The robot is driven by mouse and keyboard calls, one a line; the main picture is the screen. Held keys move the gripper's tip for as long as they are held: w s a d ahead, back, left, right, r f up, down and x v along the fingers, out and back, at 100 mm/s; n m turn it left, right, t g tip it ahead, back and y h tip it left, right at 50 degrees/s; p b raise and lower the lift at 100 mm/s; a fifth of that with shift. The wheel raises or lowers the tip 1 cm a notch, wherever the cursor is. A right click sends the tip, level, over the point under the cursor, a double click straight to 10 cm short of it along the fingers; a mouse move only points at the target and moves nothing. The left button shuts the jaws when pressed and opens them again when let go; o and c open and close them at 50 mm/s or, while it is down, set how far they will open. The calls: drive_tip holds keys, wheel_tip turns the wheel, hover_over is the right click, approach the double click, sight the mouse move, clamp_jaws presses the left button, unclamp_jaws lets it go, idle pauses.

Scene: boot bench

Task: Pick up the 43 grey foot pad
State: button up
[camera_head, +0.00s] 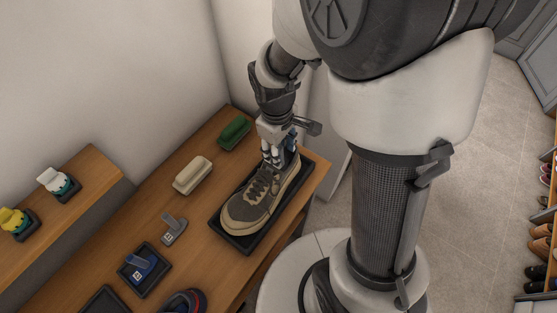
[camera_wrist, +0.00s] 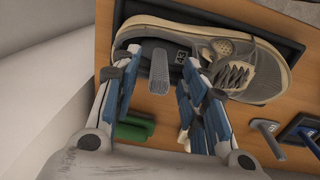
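The grey foot pad (camera_wrist: 160,72) shows in the wrist view as an upright ribbed grey grip inside the heel end of a grey-brown shoe (camera_wrist: 255,72). A dark plate marked 43 (camera_wrist: 181,55) lies beside the grip in the shoe. In the head view the shoe (camera_head: 255,204) sits in a black tray (camera_head: 236,245) on the wooden bench. My gripper (camera_wrist: 161,62) is open above the shoe opening, with one blue-padded finger on each side of the grip. Gaps show on both sides. The head view hides the pad behind my gripper (camera_head: 279,157).
A cream brush (camera_head: 193,175) and a green brush (camera_head: 234,133) lie along the wall side. Another grey handled piece (camera_head: 173,230) and a blue one (camera_head: 141,268) in a small tray stand nearer.

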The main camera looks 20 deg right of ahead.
drive_tip(key=shift+f, duration=0.45)
drive_tip(key=shift+c, duration=0.5)
clamp_jaws()
drive_tip(key=shift+r, duration=0.2)
